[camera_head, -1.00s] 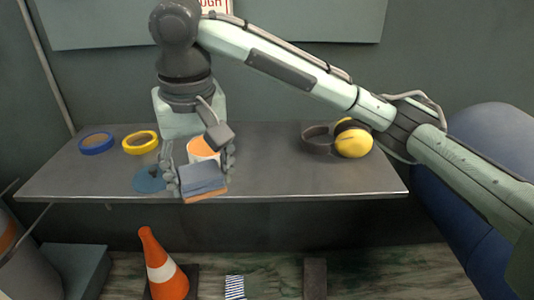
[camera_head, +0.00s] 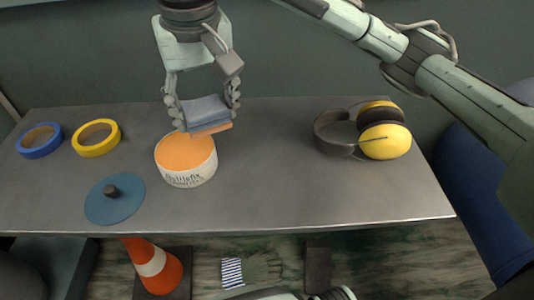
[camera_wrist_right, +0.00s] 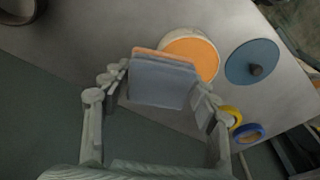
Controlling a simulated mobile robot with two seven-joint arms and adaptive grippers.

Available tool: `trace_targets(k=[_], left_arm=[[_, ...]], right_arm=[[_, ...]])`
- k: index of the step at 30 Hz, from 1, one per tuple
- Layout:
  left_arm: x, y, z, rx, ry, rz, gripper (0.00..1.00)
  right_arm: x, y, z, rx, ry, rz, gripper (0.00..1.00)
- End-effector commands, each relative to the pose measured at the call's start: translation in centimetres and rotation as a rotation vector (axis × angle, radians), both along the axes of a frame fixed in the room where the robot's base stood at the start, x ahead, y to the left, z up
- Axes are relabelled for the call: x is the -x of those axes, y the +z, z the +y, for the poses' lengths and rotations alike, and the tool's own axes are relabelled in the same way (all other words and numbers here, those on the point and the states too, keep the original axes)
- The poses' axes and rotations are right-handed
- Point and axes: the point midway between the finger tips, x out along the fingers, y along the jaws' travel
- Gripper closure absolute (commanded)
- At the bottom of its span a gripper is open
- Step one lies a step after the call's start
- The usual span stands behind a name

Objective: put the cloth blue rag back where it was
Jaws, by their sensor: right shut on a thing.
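My right gripper (camera_head: 205,107) is shut on a folded blue cloth rag (camera_head: 204,110) with an orange underside. It holds the rag above the grey shelf, behind and slightly above the round white tub (camera_head: 186,178) with an orange top. In the right wrist view the rag (camera_wrist_right: 162,82) sits between the two fingers and overlaps the tub's edge (camera_wrist_right: 191,51). I cannot tell whether rag and tub touch. A blue round lid (camera_head: 115,200) with a dark knob lies in front of the tub to the left. My left gripper is not in view.
A blue tape roll (camera_head: 40,150) and a yellow tape roll (camera_head: 97,151) lie at the left of the shelf (camera_head: 280,200). Yellow earmuffs (camera_head: 385,141) lie at the right. The shelf between tub and earmuffs is clear. An orange cone (camera_head: 160,276) and a striped cloth (camera_head: 232,272) are on the floor.

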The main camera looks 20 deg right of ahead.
Motion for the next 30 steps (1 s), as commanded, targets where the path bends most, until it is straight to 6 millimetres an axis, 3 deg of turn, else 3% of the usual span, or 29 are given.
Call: trace_targets(k=[6,12,20,27,30], left_arm=[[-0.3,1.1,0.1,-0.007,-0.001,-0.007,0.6],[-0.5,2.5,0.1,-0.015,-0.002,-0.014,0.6],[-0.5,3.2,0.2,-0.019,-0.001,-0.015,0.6],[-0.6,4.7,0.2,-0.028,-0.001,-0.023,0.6],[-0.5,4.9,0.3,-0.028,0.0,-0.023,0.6]], right_arm=[[2.4,-3.4,-4.7,0.002,-0.004,0.004,0.68],[4.1,-5.4,-7.9,0.001,-0.004,0.001,0.68],[4.7,-6.8,-8.8,0.001,0.0,0.001,0.68],[4.7,-10.0,-8.9,0.002,-0.001,0.001,0.68],[4.6,-10.0,-8.8,0.001,0.0,-0.001,0.68]])
